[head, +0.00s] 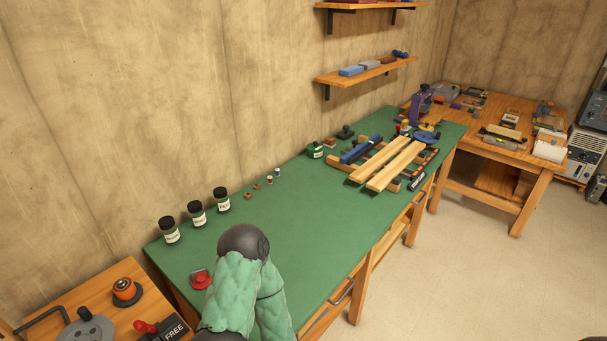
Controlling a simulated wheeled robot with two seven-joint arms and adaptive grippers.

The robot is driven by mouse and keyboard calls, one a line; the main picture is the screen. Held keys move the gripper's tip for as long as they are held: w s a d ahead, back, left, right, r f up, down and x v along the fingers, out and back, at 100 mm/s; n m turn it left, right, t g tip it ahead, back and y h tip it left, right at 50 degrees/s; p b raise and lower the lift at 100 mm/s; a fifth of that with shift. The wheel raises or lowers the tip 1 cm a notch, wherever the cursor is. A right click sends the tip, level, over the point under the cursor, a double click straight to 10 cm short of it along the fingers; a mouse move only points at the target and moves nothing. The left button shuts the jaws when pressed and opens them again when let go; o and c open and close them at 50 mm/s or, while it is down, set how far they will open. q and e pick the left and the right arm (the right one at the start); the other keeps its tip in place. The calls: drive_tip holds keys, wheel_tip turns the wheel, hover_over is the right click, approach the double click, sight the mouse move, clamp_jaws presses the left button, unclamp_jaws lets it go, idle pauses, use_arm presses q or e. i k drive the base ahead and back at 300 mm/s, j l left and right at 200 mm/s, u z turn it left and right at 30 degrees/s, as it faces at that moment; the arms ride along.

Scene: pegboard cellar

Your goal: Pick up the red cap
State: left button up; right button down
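A small red thing, which looks like the red cap (198,280), lies on the green tabletop (290,230) near its near-left end. It is partly covered on its right by my arm in its padded green sleeve, which rises from the bottom of the head view and bends at a dark round joint. Neither of my grippers shows in this view, and I see nothing held.
Three dark-lidded jars (197,214) stand along the wall side, with small pieces to their right. Wooden boards (396,164) and tools fill the table's far end. A wooden table (95,298) with tools is at lower left. The green table's middle is clear.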

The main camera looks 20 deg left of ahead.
sight(200, 282)
drive_tip(key=u, duration=2.35)
